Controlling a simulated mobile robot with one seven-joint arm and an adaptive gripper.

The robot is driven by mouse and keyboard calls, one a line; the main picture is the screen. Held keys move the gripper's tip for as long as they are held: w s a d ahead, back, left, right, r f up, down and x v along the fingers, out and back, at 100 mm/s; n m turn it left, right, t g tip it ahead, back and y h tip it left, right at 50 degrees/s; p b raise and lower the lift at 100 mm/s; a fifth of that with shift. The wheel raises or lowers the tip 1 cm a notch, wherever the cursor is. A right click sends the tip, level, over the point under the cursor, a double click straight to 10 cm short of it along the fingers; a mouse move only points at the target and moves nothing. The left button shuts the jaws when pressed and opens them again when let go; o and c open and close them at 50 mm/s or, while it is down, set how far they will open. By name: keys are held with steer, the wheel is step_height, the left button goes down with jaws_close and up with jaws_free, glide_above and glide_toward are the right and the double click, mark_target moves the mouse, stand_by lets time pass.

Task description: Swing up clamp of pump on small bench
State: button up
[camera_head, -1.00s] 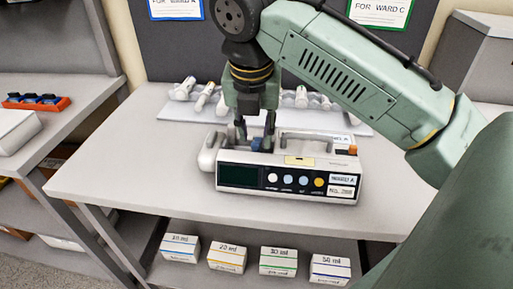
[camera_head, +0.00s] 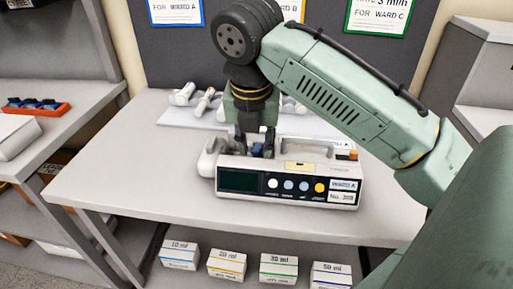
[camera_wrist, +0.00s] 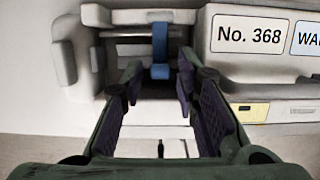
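A white infusion pump (camera_head: 290,165) stands on the small bench (camera_head: 110,180), its dark screen, buttons and "WARD A" label facing me. A blue clamp lever (camera_wrist: 160,42) stands in the recess at the pump's left end. In the wrist view it lies between and just beyond my fingertips. My gripper (camera_wrist: 158,75) is open, with one finger to each side of the lever's line. In the head view my gripper (camera_head: 255,150) points down into the pump's recess. I cannot tell whether a finger touches the lever.
A tray (camera_head: 175,117) with several white parts lies behind the pump. Several small boxes (camera_head: 227,262) stand on the shelf below. A left-hand bench holds an orange rack (camera_head: 36,107). Clear bench top lies left of the pump.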

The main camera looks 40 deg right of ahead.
steer(key=shift+p, duration=0.35)
stand_by(0.5)
steer(key=c, duration=0.5)
steer(key=shift+o, duration=0.2)
steer(key=shift+w+d+r+p, duration=0.25)
steer(key=shift+d+r+p, duration=0.1)
steer(key=shift+r+p, duration=0.45)
steer(key=shift+d, duration=0.1)
steer(key=shift+w, duration=0.1)
